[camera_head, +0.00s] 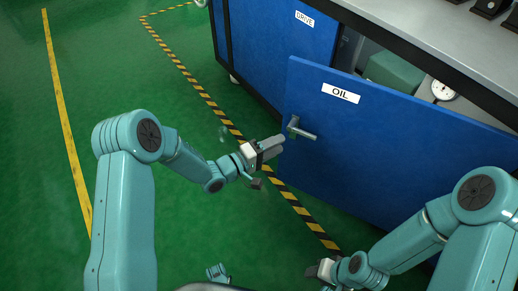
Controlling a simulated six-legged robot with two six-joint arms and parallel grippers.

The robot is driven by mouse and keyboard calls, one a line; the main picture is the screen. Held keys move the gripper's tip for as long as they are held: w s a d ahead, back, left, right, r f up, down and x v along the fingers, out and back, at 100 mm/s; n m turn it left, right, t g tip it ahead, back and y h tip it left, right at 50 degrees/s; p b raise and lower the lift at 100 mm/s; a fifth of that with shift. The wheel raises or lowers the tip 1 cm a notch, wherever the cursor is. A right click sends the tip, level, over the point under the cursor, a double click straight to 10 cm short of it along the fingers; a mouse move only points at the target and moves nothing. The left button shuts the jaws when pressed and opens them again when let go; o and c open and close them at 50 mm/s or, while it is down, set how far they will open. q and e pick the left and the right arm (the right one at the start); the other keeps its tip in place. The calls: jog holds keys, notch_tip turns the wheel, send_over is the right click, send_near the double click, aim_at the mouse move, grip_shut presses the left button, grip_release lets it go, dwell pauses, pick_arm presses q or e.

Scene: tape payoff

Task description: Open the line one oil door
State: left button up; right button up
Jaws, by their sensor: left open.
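The blue oil door (350,135) with a white OIL label (340,92) stands swung partly out from the cabinet, and the inside shows above its top edge. Its grey lever handle (301,131) is near the door's left edge. My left gripper (268,162) is open just left of and below the handle, with one finger close to the door's edge. I cannot tell whether it touches the door. My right gripper (320,271) is low at the bottom of the view, in front of the door, and its fingers are small and partly hidden.
The blue DRIVE door (280,40) left of the opening is shut. Inside the opening are a green box (394,72) and a round white gauge (442,90). A grey worktop (450,35) overhangs it. Yellow-black floor tape (205,98) runs past the cabinet; the green floor at left is clear.

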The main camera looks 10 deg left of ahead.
pick_arm(q)
jog(key=v, duration=0.6)
jog(key=shift+p, duration=0.4)
